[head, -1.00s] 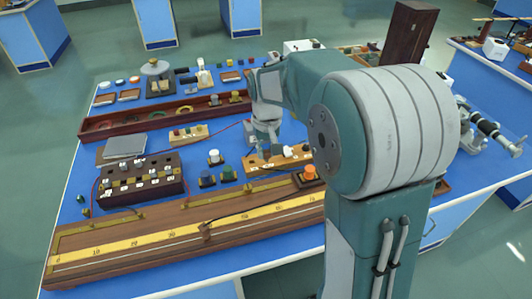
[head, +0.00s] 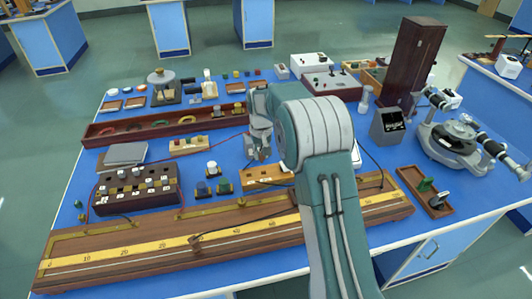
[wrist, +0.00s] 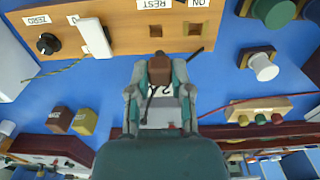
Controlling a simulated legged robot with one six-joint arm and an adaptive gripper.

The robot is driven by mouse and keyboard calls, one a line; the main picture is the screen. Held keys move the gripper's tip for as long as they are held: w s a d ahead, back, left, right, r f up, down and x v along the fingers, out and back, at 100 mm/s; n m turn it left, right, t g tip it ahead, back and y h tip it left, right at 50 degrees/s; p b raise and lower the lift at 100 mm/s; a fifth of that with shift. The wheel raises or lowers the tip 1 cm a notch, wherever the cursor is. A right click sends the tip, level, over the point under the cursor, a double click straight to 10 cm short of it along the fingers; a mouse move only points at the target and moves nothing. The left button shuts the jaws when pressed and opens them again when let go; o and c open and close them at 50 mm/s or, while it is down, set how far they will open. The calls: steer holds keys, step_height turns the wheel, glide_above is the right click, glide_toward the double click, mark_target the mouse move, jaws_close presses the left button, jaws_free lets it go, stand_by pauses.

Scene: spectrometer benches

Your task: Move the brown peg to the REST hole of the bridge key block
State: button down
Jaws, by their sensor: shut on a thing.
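The bridge key block (wrist: 120,40) is a light wooden block with ZERO, REST and ON labels. It also shows in the head view (head: 262,174), partly behind my arm. In the wrist view, the REST hole (wrist: 156,30) is a dark square beside the REST label. Another square hole (wrist: 195,29) lies by the ON label. My gripper (wrist: 160,84) is shut on the brown peg (wrist: 160,68), whose end shows between the fingertips. The peg appears just off the block's edge, near the REST hole; its height is unclear. In the head view, my gripper (head: 258,152) is beside the block.
On the block are a white lever (wrist: 94,38) and a black knob (wrist: 47,43). A white-topped terminal (wrist: 262,66) and small brown and yellow blocks (wrist: 84,120) stand nearby. A long metre bridge (head: 150,245) crosses the front.

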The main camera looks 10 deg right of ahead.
mark_target(262, 162)
steer(key=shift+f, duration=0.4)
steer(key=shift+d+f, duration=0.25)
steer(key=shift+f, duration=0.2)
steer(key=shift+d+f, duration=0.2)
steer(key=shift+f, duration=0.25)
steer(key=shift+a+f, duration=0.3)
steer(key=shift+f, duration=0.5)
steer(key=shift+d+f, duration=0.15)
steer(key=shift+f, duration=0.9)
steer(key=shift+c, duration=2.3)
jaws_free()
